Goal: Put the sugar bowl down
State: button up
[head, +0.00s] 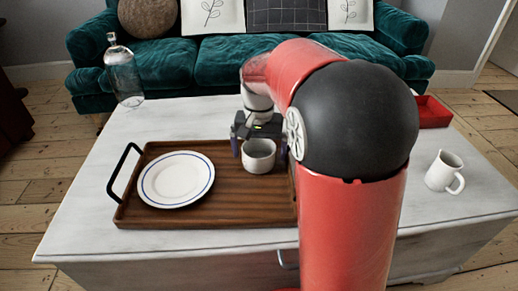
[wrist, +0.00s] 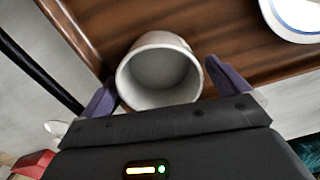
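The sugar bowl (head: 258,161), a small whitish round bowl, stands upright and appears to rest on the wooden tray (head: 235,205), right of the plate. In the wrist view I look into the empty-looking bowl (wrist: 160,78). My gripper (head: 260,153) is around it from above, one finger on each side. In the wrist view the fingers of my gripper (wrist: 160,78) stand apart with narrow gaps beside the bowl, so it looks open. My arm hides the tray's right end in the head view.
A white plate with a blue ring (head: 176,179) lies on the tray's left. A glass bottle (head: 124,72) stands at the table's back left. A white jug (head: 444,171) and a red box (head: 432,112) are at the right. A green sofa (head: 190,62) stands behind the white table (head: 85,210).

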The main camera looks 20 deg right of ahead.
aim_at(259, 147)
notch_tip(259, 147, up, 12)
jog(key=p, duration=0.3)
jog(key=s+f+n+t, duration=0.2)
jog(key=s, duration=0.8)
jog(key=s+a+f+n+t, duration=0.1)
jog(key=s+f+n+t, duration=0.1)
jog(key=s, duration=0.9)
jog(key=shift+f+n+t, duration=0.2)
jog(key=shift+n+t, duration=0.2)
jog(key=shift+t, duration=0.4)
notch_tip(259, 147, up, 6)
jog(key=p, duration=0.6)
